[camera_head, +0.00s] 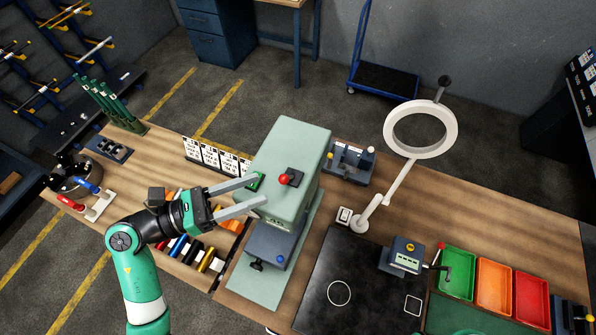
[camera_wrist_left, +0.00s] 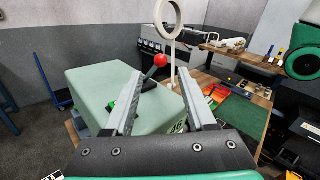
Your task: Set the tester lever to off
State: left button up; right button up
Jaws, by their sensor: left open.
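A pale green machine housing (camera_head: 290,150) stands in the middle of the bench. A lever with a red ball knob (camera_head: 284,180) rises from a dark base on its top; I take this as the tester lever. It also shows in the left wrist view (camera_wrist_left: 160,60), tilted to the right of its base. My left gripper (camera_head: 261,191) is open and empty above the housing, its fingertips pointing toward the lever and just short of it. In the left wrist view the knob appears between and beyond the two fingers. My right gripper is not in view.
A smaller dark device (camera_head: 405,255) with another red-tipped lever (camera_head: 440,246) stands on the black mat at right. A ring lamp (camera_head: 420,129) rises behind it. Green, orange and red trays (camera_head: 494,285) lie at right. White number cards (camera_head: 210,156) stand left of the housing.

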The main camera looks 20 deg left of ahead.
aim_at(286, 179)
pick_arm(q)
jog(key=p+x, duration=0.1)
jog(key=x, duration=0.9)
jog(key=shift+d, duration=0.15)
jog(key=shift+c, duration=0.2)
grip_shut()
jog(key=shift+p, duration=0.3)
dwell(0.5)
